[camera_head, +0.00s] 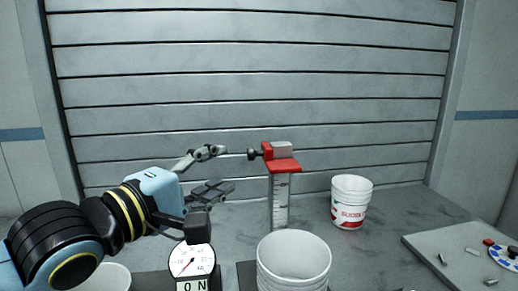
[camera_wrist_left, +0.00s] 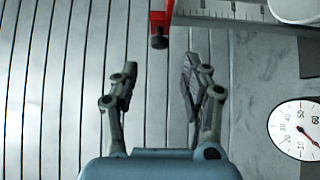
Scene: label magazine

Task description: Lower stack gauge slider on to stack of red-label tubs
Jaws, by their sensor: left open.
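The stack gauge slider (camera_head: 284,165) is red with a grey block and a black knob on its left, high on an upright ruled post (camera_head: 280,205). In the left wrist view the red slider (camera_wrist_left: 161,18) and its knob (camera_wrist_left: 159,41) lie just beyond my fingers, with the ruler (camera_wrist_left: 235,12) at the top edge. My left gripper (camera_head: 226,168) is open and empty, left of the knob and apart from it; it also shows in the wrist view (camera_wrist_left: 160,72). A white tub stack (camera_head: 293,262) stands in front of the post, its labels not visible. My right gripper is not in view.
A white tub with a red label (camera_head: 350,204) stands right of the post. A dial gauge (camera_head: 192,262) marked ON sits at the front left, beside another white tub (camera_head: 105,279). A grey tray (camera_head: 425,246) with small parts lies at right. A slatted shutter (camera_head: 250,75) closes the back.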

